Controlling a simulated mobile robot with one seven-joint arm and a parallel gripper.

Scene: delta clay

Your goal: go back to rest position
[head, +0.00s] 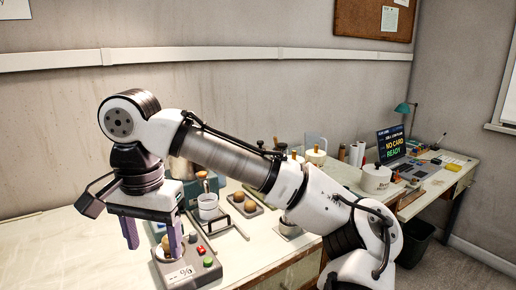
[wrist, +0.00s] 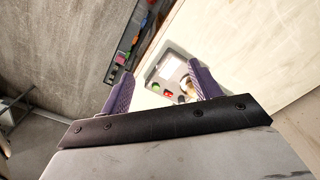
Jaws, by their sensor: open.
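My gripper (head: 153,248) is open, with two purple fingers pointing down at the left of the head view. Its fingers also show in the wrist view (wrist: 160,78), spread apart with nothing between them. It hangs over or in front of a grey device (head: 196,275) with red and green buttons and a small display. The device shows beyond the fingers in the wrist view (wrist: 154,83). A small brownish round thing (head: 165,243) shows between the fingers in the head view, partly hidden. I cannot tell the exact height of the fingers above the device.
A pale worktop (head: 60,255) runs along the wall. Behind my arm are a white cup (head: 208,206), a tray with a round brown item (head: 249,206) and a white pot (head: 376,179). A screen (head: 391,146) reading "NO CARD READY" and a green lamp (head: 404,108) stand at the right. The worktop's left is clear.

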